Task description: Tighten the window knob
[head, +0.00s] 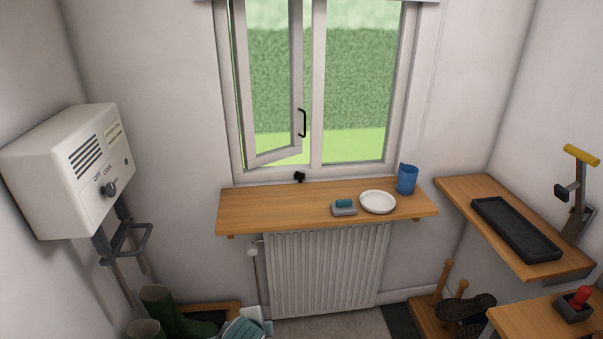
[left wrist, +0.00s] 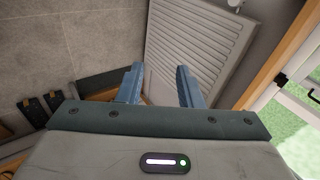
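The window (head: 316,85) is in the upper middle of the head view; its left sash (head: 272,153) stands ajar, with a dark handle (head: 303,123) on its edge. A small black knob (head: 299,177) sits at the bottom of the window frame, just above the wooden sill. I cannot tell how tight it is. My left gripper (left wrist: 160,88) is open and empty in the left wrist view, with the radiator beyond its fingers and the window off to the right. My right gripper is in neither view.
The sill (head: 270,205) holds a grey-teal block (head: 343,208), a white plate (head: 378,202) and a blue mug (head: 407,179). A radiator (head: 325,270) is below. A white heater box (head: 70,165) is left; a shelf with a black tray (head: 514,230) is right. Green boots (head: 175,310) stand lower left.

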